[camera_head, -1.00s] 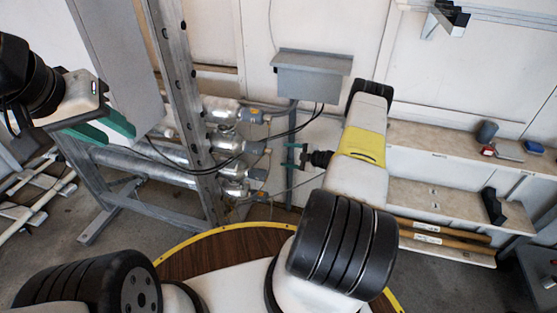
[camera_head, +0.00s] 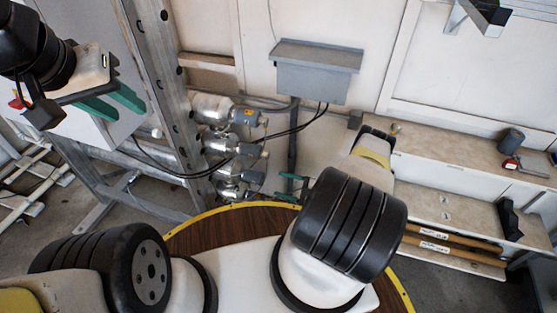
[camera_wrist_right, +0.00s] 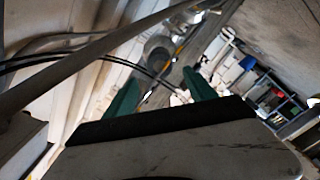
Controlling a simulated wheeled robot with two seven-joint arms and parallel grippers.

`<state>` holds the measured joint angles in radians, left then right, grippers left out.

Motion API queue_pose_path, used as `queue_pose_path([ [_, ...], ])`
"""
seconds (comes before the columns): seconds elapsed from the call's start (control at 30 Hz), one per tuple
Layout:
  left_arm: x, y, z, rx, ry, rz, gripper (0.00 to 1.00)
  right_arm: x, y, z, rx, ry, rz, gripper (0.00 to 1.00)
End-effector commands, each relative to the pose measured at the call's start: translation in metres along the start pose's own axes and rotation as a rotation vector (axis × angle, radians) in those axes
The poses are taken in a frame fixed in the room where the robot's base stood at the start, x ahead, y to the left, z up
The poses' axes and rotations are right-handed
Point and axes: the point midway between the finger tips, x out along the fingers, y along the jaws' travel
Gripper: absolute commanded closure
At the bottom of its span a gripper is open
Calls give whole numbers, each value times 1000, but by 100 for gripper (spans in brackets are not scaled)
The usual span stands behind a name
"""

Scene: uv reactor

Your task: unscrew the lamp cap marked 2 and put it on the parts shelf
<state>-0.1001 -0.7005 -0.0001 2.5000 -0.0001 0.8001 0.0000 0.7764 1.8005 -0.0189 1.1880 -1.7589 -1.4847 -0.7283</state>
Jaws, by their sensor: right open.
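Metal lamp cylinders with capped, cabled ends stand in a stack left of centre in the head view: an upper cap (camera_head: 248,116), a middle cap (camera_head: 249,150) and a lower cap (camera_head: 252,177). I cannot read a number on any of them. My right gripper (camera_head: 284,187) has its green fingers apart and empty, to the right of the lower cap and not touching it. In the right wrist view its fingers (camera_wrist_right: 162,90) are spread, with a blurred round metal part (camera_wrist_right: 158,48) beyond them. My left gripper (camera_head: 122,105) is open and empty at upper left.
A two-level shelf unit (camera_head: 436,152) runs along the right wall; which level is the parts shelf I cannot tell. A red-handled tool (camera_head: 513,164) and a dark cup (camera_head: 511,141) sit on its upper level. A grey box (camera_head: 318,80), black cables and a steel post (camera_head: 158,75) flank the lamps.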

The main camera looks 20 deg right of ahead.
Motion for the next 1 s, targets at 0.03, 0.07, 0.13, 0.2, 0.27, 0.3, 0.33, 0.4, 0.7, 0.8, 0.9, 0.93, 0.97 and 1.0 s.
queue_pose_path([
  [0.03, 0, 0, 0, 0, 0, 0, 64, 7, 0, -1, 0, 2, 0, 35],
  [0.07, 0, 0, 0, 0, 0, 0, 64, 11, 0, 0, 0, 1, 0, 35],
  [0.13, 0, 0, 0, 0, 0, 0, 64, 19, 0, 0, 0, 0, 1, 35],
  [0.2, 0, 0, 0, 0, 0, 0, 64, 28, 0, 0, 0, 1, 1, 35],
  [0.27, 0, 0, 0, 0, 0, 0, 64, 35, 0, 0, 0, 0, 1, 35],
  [0.3, 0, 0, 0, 0, 0, 0, 64, 40, 0, 0, 0, 1, 0, 35],
  [0.33, 0, 0, 0, 0, 0, 0, 64, 43, 0, 0, 0, 1, 0, 35],
  [0.4, 0, 0, 0, 0, 0, 0, 64, 52, 0, 0, 0, 0, 1, 35],
  [0.7, 0, 0, 0, 0, 0, 0, 64, 87, 0, 0, 0, 0, -1, 35],
  [0.8, 0, 0, 0, 0, 0, 0, 64, 96, 0, 0, 0, 0, 0, 35],
  [0.9, 0, 0, 0, 0, 0, 0, 64, 103, 0, 0, 0, 0, 0, 35],
  [0.93, 0, 0, 0, 0, 0, 0, 64, 105, 0, 0, 0, 0, 0, 35],
  [0.97, 0, 0, 0, 0, 0, 0, 64, 106, 0, 0, 0, -1, 0, 35],
  [1.0, 0, 0, 0, 0, 0, 0, 64, 107, 0, 0, 1, -1, 0, 35],
])
